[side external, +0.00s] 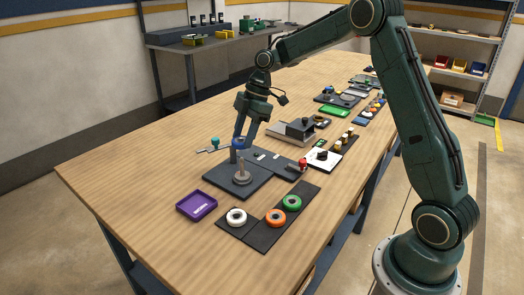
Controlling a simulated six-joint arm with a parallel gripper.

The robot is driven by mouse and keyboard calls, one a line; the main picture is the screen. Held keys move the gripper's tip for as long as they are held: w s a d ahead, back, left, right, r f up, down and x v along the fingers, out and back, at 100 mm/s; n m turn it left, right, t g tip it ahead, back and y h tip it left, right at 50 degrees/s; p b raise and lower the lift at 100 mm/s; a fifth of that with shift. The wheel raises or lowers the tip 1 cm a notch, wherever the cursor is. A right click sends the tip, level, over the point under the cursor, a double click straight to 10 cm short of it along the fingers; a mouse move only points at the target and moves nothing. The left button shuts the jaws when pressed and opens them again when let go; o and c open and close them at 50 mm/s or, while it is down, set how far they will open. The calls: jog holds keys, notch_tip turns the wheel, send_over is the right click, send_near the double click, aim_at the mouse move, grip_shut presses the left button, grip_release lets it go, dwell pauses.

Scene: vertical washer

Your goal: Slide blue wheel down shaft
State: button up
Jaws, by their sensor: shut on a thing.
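The blue wheel (239,143) is between the fingertips of my gripper (240,138), which points down and is shut on it. The wheel is small here and partly hidden by the fingers. A dark square base plate (222,186) lies below, with a grey upright shaft (242,170) on a round foot. The wheel appears above and slightly behind the shaft's top in the picture. I cannot tell whether the wheel is around any post. A short dark upright (233,156) shows just under the wheel.
White (236,217), orange (276,218) and green (293,202) wheels sit on a dark tray in front. A purple tray (197,205) lies front left. Fixtures, including a red-topped part (303,164), crowd the right. The table's left side is mostly clear.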

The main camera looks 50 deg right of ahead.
aim_at(246, 173)
jog(key=shift+f, duration=1.7)
jog(key=shift+f, duration=3.35)
dwell(0.9)
jog(key=o, duration=1.5)
jog(key=shift+c, duration=0.2)
jog(key=shift+r, duration=0.1)
jog(key=shift+r, duration=4.4)
